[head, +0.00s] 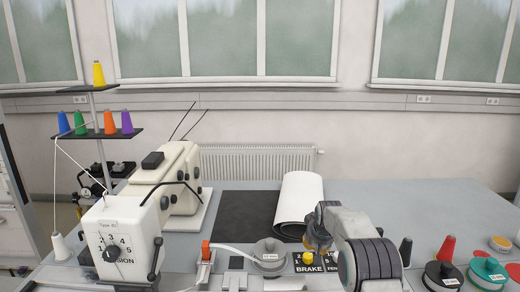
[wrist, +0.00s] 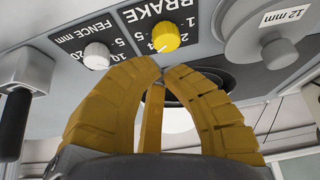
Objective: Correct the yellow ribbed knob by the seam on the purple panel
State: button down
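The yellow knob (wrist: 166,37) sits on a black plate lettered BRAKE (wrist: 135,22), with numbers around it. A pale mark shows at the knob's lower edge in the wrist view; ribbing is too small to make out. It also shows in the head view as a small yellow knob (head: 308,256) on the BRAKE plate (head: 306,267). No purple panel or seam is seen. My gripper (head: 318,238) is beside the knob in the head view.
A white knob (wrist: 97,56) on a FENCE mm plate is left of the yellow knob in the wrist view. A grey disc marked 12 mm (wrist: 274,36) is to its right. A white roll (head: 300,198) and a sewing machine (head: 172,180) stand behind.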

aim_at(306, 263)
jog(key=shift+f+b, duration=1.85)
jog(key=shift+f, duration=1.05)
jog(key=shift+f+b, duration=0.6)
jog(key=shift+b, duration=0.3)
jog(key=shift+w+a+p, duration=0.2)
jog(key=shift+w+p, duration=0.35)
jog(key=shift+p, duration=0.2)
jog(key=shift+a+f+b, duration=0.1)
jog(key=shift+a+b, duration=0.6)
jog(key=shift+b, duration=0.2)
jog(key=shift+s+b, duration=0.45)
jog(key=shift+b, duration=0.2)
jog(key=shift+w+r+p, duration=0.1)
jog(key=shift+r+p, duration=2.25)
jog(key=shift+r, duration=0.8)
jog(key=shift+d+f+b, duration=0.1)
jog(key=shift+b, duration=0.6)
